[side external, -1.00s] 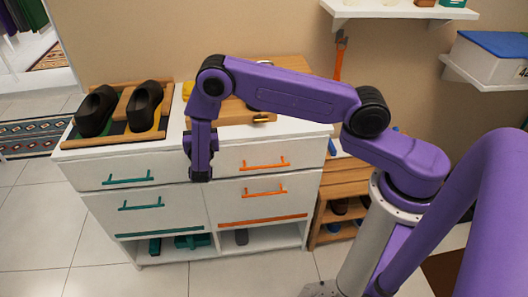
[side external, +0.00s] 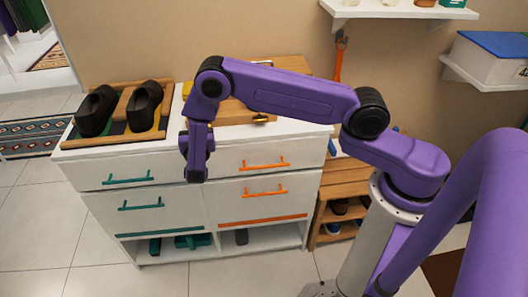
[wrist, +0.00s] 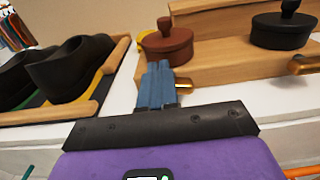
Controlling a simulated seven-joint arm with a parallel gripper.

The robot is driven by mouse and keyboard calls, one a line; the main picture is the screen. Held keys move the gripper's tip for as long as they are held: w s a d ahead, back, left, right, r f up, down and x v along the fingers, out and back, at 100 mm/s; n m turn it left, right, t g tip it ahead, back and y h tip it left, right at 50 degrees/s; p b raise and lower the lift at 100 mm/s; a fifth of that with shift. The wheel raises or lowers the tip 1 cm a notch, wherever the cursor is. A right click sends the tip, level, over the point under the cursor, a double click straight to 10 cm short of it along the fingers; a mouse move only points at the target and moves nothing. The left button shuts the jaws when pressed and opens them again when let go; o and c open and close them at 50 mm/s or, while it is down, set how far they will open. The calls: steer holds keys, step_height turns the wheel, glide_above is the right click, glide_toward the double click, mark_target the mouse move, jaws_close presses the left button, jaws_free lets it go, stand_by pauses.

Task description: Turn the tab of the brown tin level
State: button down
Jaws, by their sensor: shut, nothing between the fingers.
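In the wrist view the brown tin (wrist: 167,46), with a knobbed lid, sits on a wooden stand (wrist: 222,67). A brass tab (wrist: 184,86) shows below it, beside the right edge of my gripper's fingers; its inner part is hidden, so I cannot tell its full angle. My gripper (wrist: 156,70) has blue fingers that are shut together and empty, just in front of the tin. Whether they touch the tab is unclear. In the side view my arm hides the brown tin and the fingers.
A black tin (wrist: 283,32) stands to the right, with its own brass tab (wrist: 305,65) below. Black shoes (side external: 145,106) stand on a wooden rack at the left. Drawers with teal and orange handles (side external: 264,163) are below the white top (side external: 170,148).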

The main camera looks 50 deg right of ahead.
steer(key=shift+a+r, duration=0.1)
steer(key=shift+r, duration=0.15)
steer(key=shift+v, duration=2.95)
steer(key=shift+w+d+r+n, duration=0.1)
steer(key=shift+w+d+n, duration=0.95)
steer(key=shift+n, duration=0.45)
steer(key=shift+w+d+r+n, duration=0.15)
steer(key=shift+w+d+n, duration=0.95)
steer(key=shift+n, duration=0.4)
steer(key=shift+a, duration=0.1)
